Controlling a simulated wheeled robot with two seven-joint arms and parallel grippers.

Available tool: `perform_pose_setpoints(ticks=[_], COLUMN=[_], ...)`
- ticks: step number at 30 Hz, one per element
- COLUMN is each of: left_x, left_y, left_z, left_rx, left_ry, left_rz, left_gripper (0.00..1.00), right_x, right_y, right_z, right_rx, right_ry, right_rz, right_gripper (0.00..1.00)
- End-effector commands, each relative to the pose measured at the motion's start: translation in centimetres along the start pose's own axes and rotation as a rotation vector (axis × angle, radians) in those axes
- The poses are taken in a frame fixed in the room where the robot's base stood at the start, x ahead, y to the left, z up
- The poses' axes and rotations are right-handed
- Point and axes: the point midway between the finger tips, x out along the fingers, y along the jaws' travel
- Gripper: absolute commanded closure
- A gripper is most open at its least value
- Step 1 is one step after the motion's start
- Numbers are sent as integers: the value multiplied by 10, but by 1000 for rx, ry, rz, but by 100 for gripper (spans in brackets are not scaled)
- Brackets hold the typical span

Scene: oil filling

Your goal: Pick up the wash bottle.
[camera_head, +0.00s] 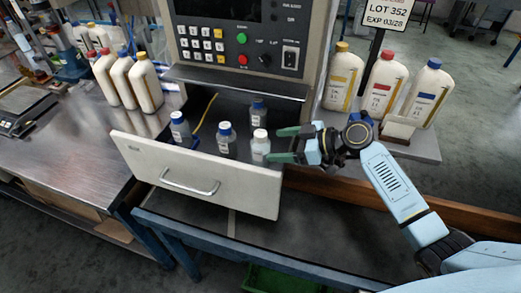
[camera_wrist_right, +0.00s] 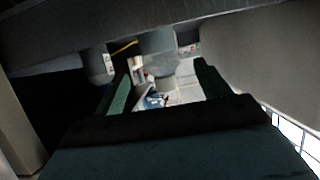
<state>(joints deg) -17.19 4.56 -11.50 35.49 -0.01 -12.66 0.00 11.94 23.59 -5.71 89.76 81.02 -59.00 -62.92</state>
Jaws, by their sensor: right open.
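The open drawer (camera_head: 190,182) under the control panel holds several small bottles. One has a white cap (camera_head: 260,147) and stands at the drawer's right end. I cannot tell by label which is the wash bottle. My right gripper (camera_head: 275,145) is open, its green fingers pointing left, with its tips beside the white-capped bottle. In the right wrist view, a pale bottle (camera_wrist_right: 158,55) shows ahead between the open fingers (camera_wrist_right: 163,88). My left gripper is not in view.
The control panel (camera_head: 235,35) overhangs the drawer closely. Three large jugs with yellow (camera_head: 342,75), red (camera_head: 380,85) and blue (camera_head: 428,92) caps stand on the right shelf. More jugs (camera_head: 130,80) stand on the left metal bench (camera_head: 85,150).

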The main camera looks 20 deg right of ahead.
Motion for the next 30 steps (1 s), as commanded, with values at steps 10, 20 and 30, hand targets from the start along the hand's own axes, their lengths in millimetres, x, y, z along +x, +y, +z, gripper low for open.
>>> perform_pose_setpoints(ticks=[10,20,30], left_x=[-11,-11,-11], left_y=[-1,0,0], left_z=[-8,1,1], left_rx=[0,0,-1], left_ry=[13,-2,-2], left_rz=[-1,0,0], left_gripper=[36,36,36], right_x=[46,50,49], right_y=[-2,-2,-1], right_z=[1,2,2], right_rx=[1,0,0], right_ry=[1,0,0], right_rz=[-1,-1,-1], right_gripper=[25,31,76])
